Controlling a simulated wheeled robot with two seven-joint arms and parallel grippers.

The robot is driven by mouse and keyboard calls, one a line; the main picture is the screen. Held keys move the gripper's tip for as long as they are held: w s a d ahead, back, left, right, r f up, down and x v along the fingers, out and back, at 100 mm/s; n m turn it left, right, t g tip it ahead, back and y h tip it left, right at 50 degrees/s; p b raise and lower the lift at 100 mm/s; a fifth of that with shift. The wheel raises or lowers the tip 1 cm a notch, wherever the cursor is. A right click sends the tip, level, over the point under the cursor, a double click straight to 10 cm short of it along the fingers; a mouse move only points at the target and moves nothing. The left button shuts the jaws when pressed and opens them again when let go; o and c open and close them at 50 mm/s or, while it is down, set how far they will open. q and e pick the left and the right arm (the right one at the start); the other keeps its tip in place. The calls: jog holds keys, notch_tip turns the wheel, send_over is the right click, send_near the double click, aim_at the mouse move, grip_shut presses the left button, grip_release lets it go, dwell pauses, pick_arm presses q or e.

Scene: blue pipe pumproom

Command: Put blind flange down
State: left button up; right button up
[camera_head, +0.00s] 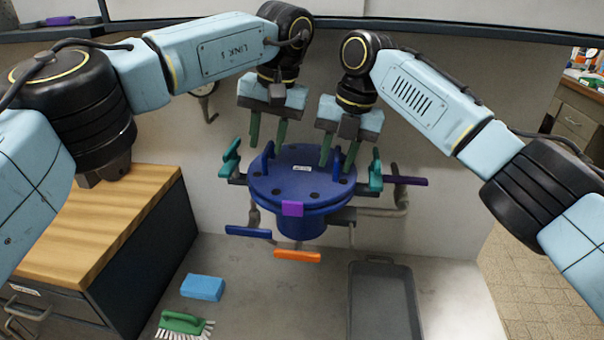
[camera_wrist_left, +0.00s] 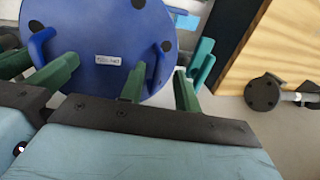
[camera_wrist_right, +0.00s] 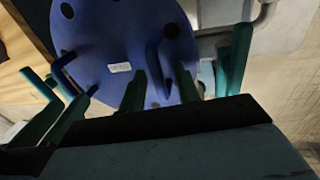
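The blue blind flange (camera_head: 290,182) is a round plate with bolt holes and a white label. It sits level on the blue pipe (camera_head: 300,222) and has two upright handles. My left gripper (camera_head: 266,145) is open above the left handle (camera_head: 268,156), its fingertips on either side of the handle top. The left wrist view shows this handle (camera_wrist_left: 166,58) between two green fingers. My right gripper (camera_head: 337,163) is open in the same way at the right handle (camera_head: 336,166). It also shows between the fingers in the right wrist view (camera_wrist_right: 155,65).
Teal levers (camera_head: 230,160) stand beside the flange, left and right. Purple, blue and orange levers (camera_head: 297,256) stick out around the pipe. A wooden-topped cabinet (camera_head: 90,225) is left. A blue sponge (camera_head: 203,287), a green brush (camera_head: 184,323) and a grey tray (camera_head: 384,300) lie below.

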pick_arm(q)
notch_tip(320, 180, up, 8)
jog(key=d, duration=0.1)
jog(key=shift+d+r, duration=0.15)
jog(key=shift+d, duration=0.15)
pick_arm(e)
notch_tip(320, 180, up, 7)
jog(key=d, duration=0.1)
jog(key=shift+d+r, duration=0.2)
jog(key=shift+d, duration=0.05)
pick_arm(q)
jog(key=shift+s, duration=0.1)
pick_arm(e)
jog(key=shift+s, duration=0.1)
